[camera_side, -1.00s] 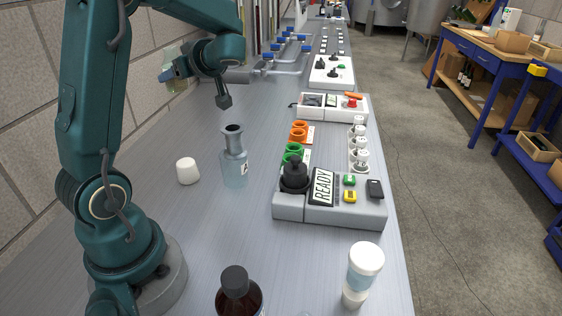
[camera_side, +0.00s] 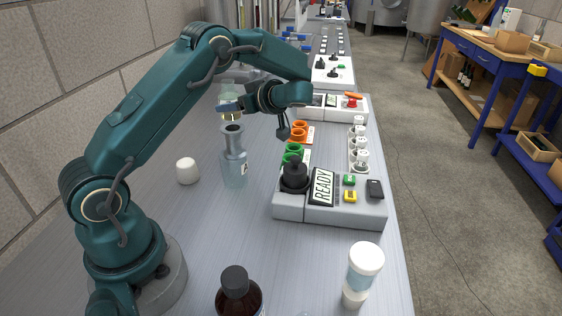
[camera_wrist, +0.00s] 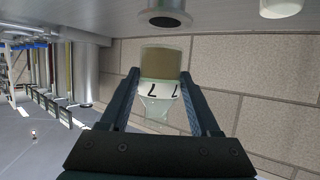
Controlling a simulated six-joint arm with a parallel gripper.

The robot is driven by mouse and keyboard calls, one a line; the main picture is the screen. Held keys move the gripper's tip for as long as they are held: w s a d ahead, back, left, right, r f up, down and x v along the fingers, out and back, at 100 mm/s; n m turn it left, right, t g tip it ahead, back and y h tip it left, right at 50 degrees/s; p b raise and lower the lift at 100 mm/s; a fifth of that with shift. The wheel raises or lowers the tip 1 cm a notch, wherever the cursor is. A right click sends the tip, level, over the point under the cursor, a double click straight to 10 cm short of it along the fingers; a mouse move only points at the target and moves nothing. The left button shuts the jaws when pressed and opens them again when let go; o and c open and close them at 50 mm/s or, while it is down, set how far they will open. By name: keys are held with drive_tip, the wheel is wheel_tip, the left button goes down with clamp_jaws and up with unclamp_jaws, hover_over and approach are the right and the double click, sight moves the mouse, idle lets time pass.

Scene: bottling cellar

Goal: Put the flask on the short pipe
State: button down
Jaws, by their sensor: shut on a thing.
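My gripper (camera_wrist: 166,85) is shut on the flask (camera_wrist: 160,72), a clear glass one with a white band with dark marks and yellowish-brown contents at its bottom.
A white cap (camera_side: 187,171) stands on the bench left of the bottle. A brown bottle (camera_side: 238,296) and a white-capped jar (camera_side: 362,275) stand in front. A block wall (camera_side: 40,80) runs along the left.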

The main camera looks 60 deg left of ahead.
drive_tip(key=shift+f, duration=1.2)
drive_tip(key=shift+f, duration=0.2)
drive_tip(key=shift+c, duration=0.6)
unclamp_jaws()
drive_tip(key=shift+r, duration=0.1)
